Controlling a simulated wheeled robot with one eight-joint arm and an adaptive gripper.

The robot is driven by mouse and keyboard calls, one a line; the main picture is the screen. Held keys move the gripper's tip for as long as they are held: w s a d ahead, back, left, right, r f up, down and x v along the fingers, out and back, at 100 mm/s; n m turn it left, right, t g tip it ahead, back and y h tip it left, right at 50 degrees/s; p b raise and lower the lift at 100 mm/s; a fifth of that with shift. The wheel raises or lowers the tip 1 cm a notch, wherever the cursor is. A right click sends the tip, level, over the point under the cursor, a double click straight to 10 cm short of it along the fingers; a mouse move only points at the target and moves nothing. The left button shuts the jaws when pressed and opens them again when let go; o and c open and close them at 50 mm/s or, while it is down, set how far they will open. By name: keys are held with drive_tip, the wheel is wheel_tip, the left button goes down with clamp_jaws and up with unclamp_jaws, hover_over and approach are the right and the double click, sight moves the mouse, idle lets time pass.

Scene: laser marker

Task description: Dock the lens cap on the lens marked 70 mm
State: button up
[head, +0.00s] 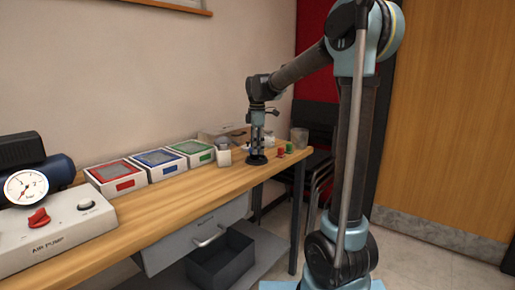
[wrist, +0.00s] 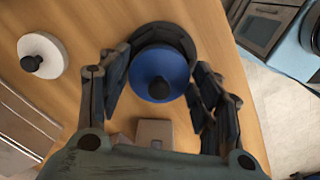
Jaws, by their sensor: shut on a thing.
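A blue round cap (wrist: 146,66) with a dark knob on top sits between the fingers of my gripper (wrist: 160,75) in the wrist view. My gripper is shut on the cap's sides. A wider black ring-shaped piece (wrist: 179,37) shows beneath and behind the cap; I cannot tell whether they touch. In the head view my gripper (head: 257,143) points down just above a black round base (head: 257,160) near the bench's far end. A white disc (wrist: 40,46) with a black knob lies to the left in the wrist view. No 70 mm marking is readable.
A small grey block (wrist: 154,133) is close to my gripper. Red, blue and green trays (head: 155,162) line the wall. Small red (head: 281,152) and green (head: 290,148) pieces and a cup (head: 299,137) stand near the bench's end. An air pump (head: 55,235) is at left.

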drive_tip(key=shift+f, duration=0.55)
drive_tip(key=o, duration=0.5)
drive_tip(key=shift+r, duration=5.5)
drive_tip(key=s+d+f+m, duration=0.4)
drive_tip(key=s+d+m, duration=0.1)
drive_tip(key=s+d, duration=0.35)
drive_tip(key=s+d+f+m+t, duration=0.1)
drive_tip(key=s+d+f+m, duration=0.5)
drive_tip(key=s+f, duration=0.5)
drive_tip(key=s+d+f+m+t, duration=0.1)
drive_tip(key=s+d+f+m, duration=0.6)
drive_tip(key=s+f, duration=0.5)
drive_tip(key=shift+m, duration=0.6)
